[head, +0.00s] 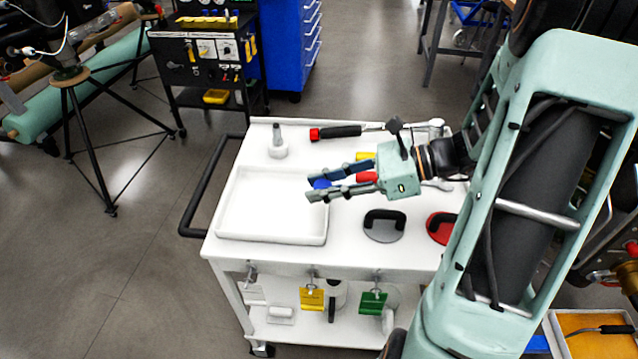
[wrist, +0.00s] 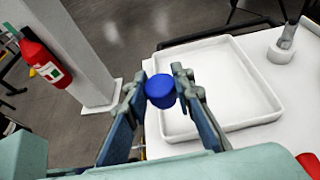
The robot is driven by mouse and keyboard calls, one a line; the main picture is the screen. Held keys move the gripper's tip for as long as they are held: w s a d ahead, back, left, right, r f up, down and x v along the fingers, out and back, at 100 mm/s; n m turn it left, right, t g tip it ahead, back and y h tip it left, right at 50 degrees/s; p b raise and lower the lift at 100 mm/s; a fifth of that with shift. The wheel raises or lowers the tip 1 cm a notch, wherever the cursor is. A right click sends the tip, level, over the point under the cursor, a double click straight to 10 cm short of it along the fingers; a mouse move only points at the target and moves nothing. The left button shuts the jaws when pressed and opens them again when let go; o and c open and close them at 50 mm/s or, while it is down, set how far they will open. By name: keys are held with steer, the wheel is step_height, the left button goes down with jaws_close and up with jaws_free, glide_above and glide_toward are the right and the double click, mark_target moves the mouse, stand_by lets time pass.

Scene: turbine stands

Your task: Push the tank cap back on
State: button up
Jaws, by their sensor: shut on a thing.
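My gripper (head: 314,187) is shut on a blue cap (head: 321,184) and holds it out above the white cart, near the right part of the white tray. In the wrist view the blue cap (wrist: 160,91) sits between the two fingertips, with its rounded side visible and its far side hidden. I cannot make out a tank opening in either view.
The white tray (head: 272,239) on the cart is empty. A grey-and-white fitting (head: 278,148), a red-tipped black tool (head: 335,132) and suction-cup handles (head: 385,226) stand around it. A red extinguisher (wrist: 45,58) hangs on a pillar (wrist: 75,45).

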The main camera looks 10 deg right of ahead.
steer(key=shift+o, duration=0.7)
jaws_close()
